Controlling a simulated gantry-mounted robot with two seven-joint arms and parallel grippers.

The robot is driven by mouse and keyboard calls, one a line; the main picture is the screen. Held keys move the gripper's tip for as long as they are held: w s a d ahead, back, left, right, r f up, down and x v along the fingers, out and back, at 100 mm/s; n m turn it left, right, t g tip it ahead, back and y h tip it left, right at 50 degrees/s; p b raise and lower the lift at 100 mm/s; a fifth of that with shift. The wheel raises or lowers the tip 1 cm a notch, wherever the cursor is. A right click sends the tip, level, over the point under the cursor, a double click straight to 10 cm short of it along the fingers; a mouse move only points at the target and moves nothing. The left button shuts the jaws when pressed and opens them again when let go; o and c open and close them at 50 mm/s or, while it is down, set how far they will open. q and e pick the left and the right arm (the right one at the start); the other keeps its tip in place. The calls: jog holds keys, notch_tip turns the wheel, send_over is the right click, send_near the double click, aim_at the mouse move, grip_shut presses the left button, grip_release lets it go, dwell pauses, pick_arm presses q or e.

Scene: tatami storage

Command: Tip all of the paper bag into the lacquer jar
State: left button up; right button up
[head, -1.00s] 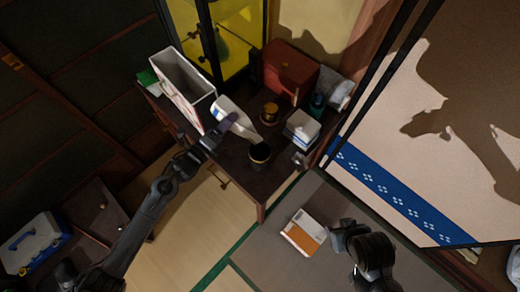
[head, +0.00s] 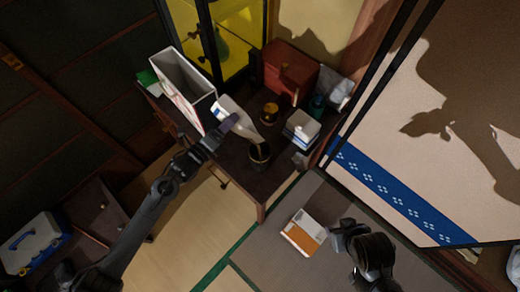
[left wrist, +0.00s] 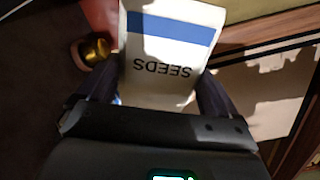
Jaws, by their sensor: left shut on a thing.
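My left gripper (head: 228,124) is shut on the paper bag (head: 246,126), a white bag with a blue band. The bag is tilted, its lower end just above a dark jar with a gold rim (head: 260,155), apparently the lacquer jar. A pale brownish patch shows between bag and jar; I cannot tell if contents are falling. In the left wrist view, the bag (left wrist: 165,50) fills the space between the fingers, its word SEEDS upside down. A gold-and-dark vessel (left wrist: 92,50) shows beside it there. My right gripper (head: 343,233) is over the floor, its jaws unclear.
A second dark and gold vessel (head: 269,112) stands behind the jar. A red box (head: 291,72), a white-and-blue box (head: 301,128) and a tall white container (head: 183,88) crowd the cabinet top. An orange-and-white box (head: 303,233) lies on the floor.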

aim_at(239, 123)
pick_arm(q)
jog(key=shift+s+d+r+m, duration=0.3)
jog(key=shift+d+r+m, duration=0.15)
jog(key=shift+r+m, duration=0.25)
jog(key=shift+s+d+r+m, duration=0.3)
jog(key=shift+d+r+m, duration=0.15)
jog(key=shift+m, duration=0.35)
dwell(1.8)
